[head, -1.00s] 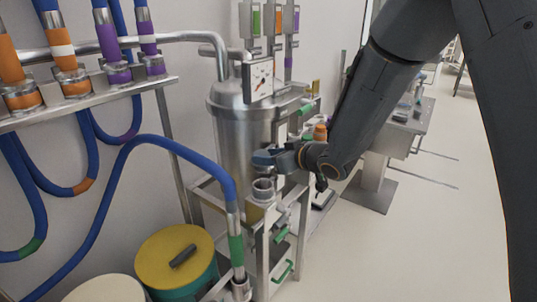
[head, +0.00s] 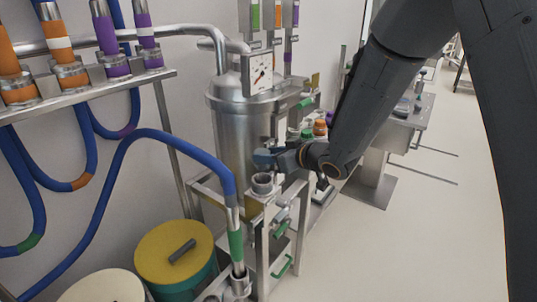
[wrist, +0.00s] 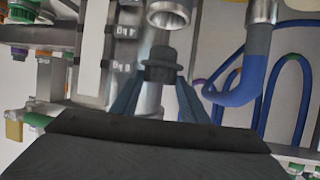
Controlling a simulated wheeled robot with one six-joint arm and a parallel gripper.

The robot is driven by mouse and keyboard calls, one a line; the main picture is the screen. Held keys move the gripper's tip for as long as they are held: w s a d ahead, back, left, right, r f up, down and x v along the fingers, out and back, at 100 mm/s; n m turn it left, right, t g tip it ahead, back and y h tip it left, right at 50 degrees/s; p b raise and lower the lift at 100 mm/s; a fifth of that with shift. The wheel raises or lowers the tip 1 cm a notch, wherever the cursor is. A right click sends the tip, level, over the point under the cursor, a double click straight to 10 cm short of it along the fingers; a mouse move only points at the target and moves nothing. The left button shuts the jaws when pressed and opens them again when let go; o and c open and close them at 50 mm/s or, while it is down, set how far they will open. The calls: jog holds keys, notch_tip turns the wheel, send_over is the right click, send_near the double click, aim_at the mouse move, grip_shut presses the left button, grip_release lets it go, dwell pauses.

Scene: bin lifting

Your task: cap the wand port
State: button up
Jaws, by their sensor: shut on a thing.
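The wand port (head: 262,185) is a short, open metal collar on the steel frame in front of the tank. It also shows at the top of the wrist view as a bright ring (wrist: 169,14). My gripper (head: 264,158) is just above and beside the port in the head view. In the wrist view my gripper (wrist: 158,92) is shut on a dark grey stepped cap (wrist: 160,66). The cap is apart from the port ring in that view. In the head view the fingers hide the cap, so I cannot tell the height of the gap.
A blue hose (head: 185,145) with a green band stands close left of the port. The steel tank (head: 240,130) with a dial gauge (head: 260,74) rises behind. A yellow-lidded drum (head: 165,265) is at lower left. Open floor (head: 420,240) lies to the right.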

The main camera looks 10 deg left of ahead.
aim_at(267, 167)
jog(key=shift+f+b, duration=0.7)
jog(key=shift+f, duration=0.55)
jog(key=shift+f+b, duration=0.7)
jog(key=shift+f, duration=0.4)
jog(key=shift+f+b, duration=0.65)
jog(key=shift+f, duration=0.45)
dwell(0.4)
jog(key=o, duration=1.3)
jog(key=shift+b+v, duration=0.85)
jog(key=shift+v, duration=3.1)
